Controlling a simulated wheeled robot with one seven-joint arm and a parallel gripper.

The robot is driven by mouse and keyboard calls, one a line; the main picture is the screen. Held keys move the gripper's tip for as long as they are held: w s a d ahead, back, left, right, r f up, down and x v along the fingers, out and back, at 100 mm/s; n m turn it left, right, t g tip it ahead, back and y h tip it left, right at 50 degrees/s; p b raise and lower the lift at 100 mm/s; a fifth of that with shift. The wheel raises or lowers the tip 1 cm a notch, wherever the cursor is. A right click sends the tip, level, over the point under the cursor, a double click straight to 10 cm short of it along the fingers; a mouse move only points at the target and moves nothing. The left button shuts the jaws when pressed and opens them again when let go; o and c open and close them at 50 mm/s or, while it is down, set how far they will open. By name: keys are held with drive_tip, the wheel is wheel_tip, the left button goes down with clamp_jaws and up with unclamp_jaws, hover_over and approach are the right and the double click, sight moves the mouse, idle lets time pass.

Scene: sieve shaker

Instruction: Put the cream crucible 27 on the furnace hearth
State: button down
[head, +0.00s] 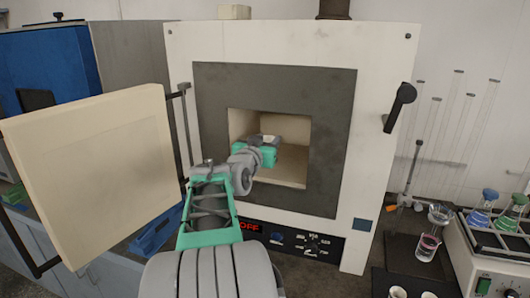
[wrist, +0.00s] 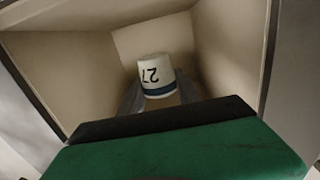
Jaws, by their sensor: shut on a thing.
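The cream crucible 27 (wrist: 153,70) shows in the wrist view with its number upside down and a dark blue band. My gripper (wrist: 152,98) is shut on it, with grey fingers partly seen at its sides. In the head view my gripper (head: 267,147) reaches into the furnace opening, and only a small pale part of the crucible (head: 269,138) shows beyond it. The furnace hearth (head: 285,173) is the cream floor of the chamber, and the crucible appears above it. Whether the crucible touches the hearth cannot be told.
The furnace door (head: 92,165) stands open at the left. The dark frame (head: 335,140) closely surrounds the opening. A door handle (head: 399,107) juts out at the right. Glassware, a burette stand and a flask shaker (head: 480,255) stand at the right. The visible hearth is clear.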

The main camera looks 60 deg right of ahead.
drive_tip(key=f, duration=0.1)
drive_tip(key=w+d+f, duration=0.1)
drive_tip(key=w+f, duration=0.1)
drive_tip(key=shift+d, duration=0.4)
wheel_tip(320, 180, down, 3)
drive_tip(key=shift+r+p, duration=0.1)
drive_tip(key=shift+p, duration=0.2)
drive_tip(key=shift+f, duration=0.3)
drive_tip(key=c, duration=0.9)
unclamp_jaws()
drive_tip(key=shift+o, duration=0.2)
drive_tip(key=shift+r, duration=0.15)
